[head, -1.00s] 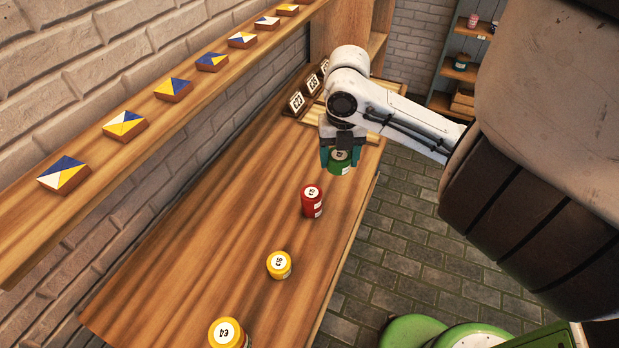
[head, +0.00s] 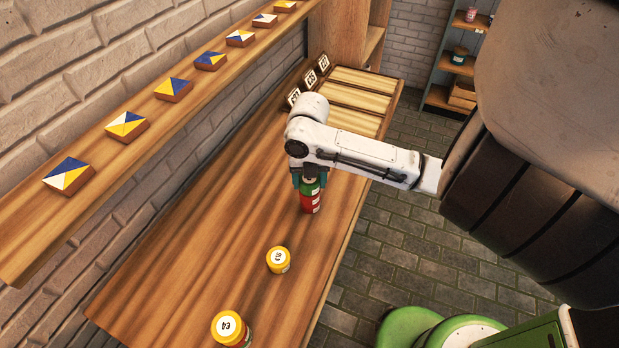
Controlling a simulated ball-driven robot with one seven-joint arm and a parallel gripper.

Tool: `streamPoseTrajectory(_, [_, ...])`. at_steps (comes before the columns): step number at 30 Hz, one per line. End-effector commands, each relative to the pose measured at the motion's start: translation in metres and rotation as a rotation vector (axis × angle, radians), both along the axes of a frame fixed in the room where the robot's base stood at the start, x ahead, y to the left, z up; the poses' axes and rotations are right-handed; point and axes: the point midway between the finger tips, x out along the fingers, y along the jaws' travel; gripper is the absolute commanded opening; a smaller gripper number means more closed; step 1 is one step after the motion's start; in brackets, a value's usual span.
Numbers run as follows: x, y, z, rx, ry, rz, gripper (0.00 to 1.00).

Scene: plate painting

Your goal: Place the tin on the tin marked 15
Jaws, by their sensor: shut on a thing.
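My gripper (head: 309,182) is shut on a green tin (head: 311,188) over the bench. The green tin is directly above a red tin (head: 309,204) and looks in line with it. I cannot tell for sure whether the two touch. The red tin stands upright on the wooden bench, its top hidden now. A short yellow tin (head: 278,261) with a white numbered top stands nearer. Another yellow tin (head: 229,327) stands at the bottom edge, with some red and green showing below its top. The small numbers are too unclear to read for certain.
Three pale wooden panels (head: 350,96) with number cards (head: 309,78) lie at the bench's far end. A wall shelf (head: 130,140) with several blue, yellow and white tiles runs along the left. The bench's middle left is clear. Its right edge drops to the stone floor.

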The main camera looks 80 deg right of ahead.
Motion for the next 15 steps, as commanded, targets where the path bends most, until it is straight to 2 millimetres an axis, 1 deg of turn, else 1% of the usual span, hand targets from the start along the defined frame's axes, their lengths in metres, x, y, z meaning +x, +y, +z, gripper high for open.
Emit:
streamPoseTrajectory(6, [-0.0002,-0.0002,-0.0034,0.0,0.0,0.0,0.27])
streamPoseTrajectory(7, [-0.0002,-0.0001,-0.0032,0.0,0.0,0.0,0.62])
streamPoseTrajectory(15, [-0.0002,-0.0001,-0.002,0.0,0.0,0.0,0.87])
